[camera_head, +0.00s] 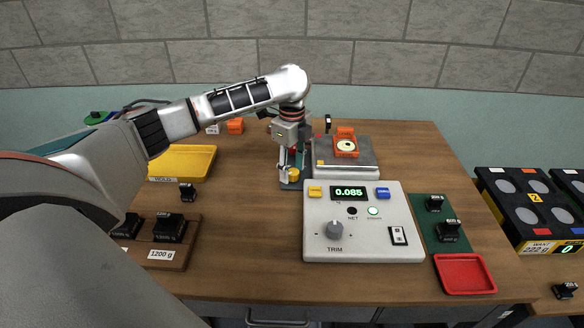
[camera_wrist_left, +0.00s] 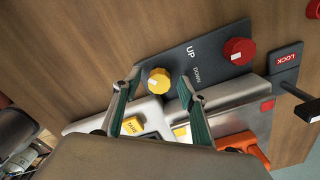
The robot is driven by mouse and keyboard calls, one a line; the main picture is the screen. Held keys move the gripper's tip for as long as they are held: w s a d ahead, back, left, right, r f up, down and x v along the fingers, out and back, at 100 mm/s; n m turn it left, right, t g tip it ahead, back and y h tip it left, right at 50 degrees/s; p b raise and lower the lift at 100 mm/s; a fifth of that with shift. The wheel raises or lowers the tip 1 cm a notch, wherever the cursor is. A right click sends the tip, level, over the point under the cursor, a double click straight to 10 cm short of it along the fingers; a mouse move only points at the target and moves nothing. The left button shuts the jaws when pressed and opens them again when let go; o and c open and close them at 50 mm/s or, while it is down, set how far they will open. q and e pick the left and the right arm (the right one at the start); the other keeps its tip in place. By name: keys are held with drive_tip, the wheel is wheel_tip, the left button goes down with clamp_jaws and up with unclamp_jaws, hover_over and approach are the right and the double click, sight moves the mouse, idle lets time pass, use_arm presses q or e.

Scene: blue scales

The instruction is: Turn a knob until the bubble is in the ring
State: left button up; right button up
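My left gripper (camera_head: 290,168) points down at the left side of the scale (camera_head: 318,172). In the left wrist view its two green fingers (camera_wrist_left: 158,88) are apart, with the yellow knob (camera_wrist_left: 159,81) showing between their tips; contact cannot be told. The yellow knob also shows in the head view (camera_head: 294,174). A red knob (camera_wrist_left: 239,50) sits farther along the same dark plate (camera_wrist_left: 205,62), marked UP and DOWN. A round pale disc with a dark centre (camera_head: 346,145), seemingly the bubble level, lies at the orange piece (camera_head: 345,133) on the scale. My right gripper is out of view.
The white control box (camera_head: 320,250) reads 0.085 and has a grey TRIM knob (camera_head: 335,229). A LOCK plate (camera_wrist_left: 287,57) lies beyond the red knob. A yellow tray (camera_head: 195,162), red tray (camera_head: 466,274) and dark weights stand around. The front table strip is clear.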

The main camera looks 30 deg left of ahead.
sight(292, 171)
use_arm(q)
wheel_tip(292, 171, up, 12)
idle(0.6)
idle(0.5)
